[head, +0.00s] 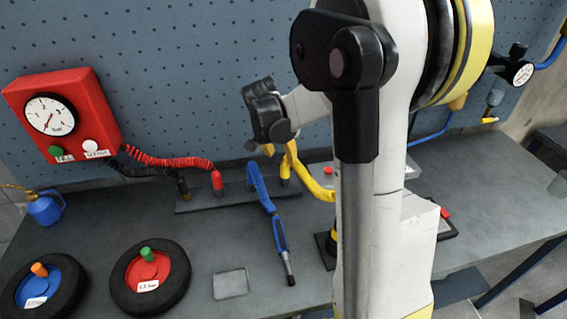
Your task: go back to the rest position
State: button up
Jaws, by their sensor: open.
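My gripper (266,112), dark and seen partly from behind, is at the end of my white arm near the upper middle of the head view. It is raised in front of the blue pegboard (190,90), above the back of the workbench. Its jaws are open, and I see nothing held between them. My arm's large links fill the centre right and hide part of the bench. A yellow hose (312,183) shows just below the gripper; I cannot tell whether they touch.
The grey bench (490,195) bears two wheels (22,292) (127,292), a blue-handled tool (279,238), a small grey tray (231,284) and a blue oil can (45,208). A red gauge box (88,92) is at left, with a red hose (165,160). The bench's right part is mostly clear.

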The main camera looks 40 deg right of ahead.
jog(key=shift+v, duration=2)
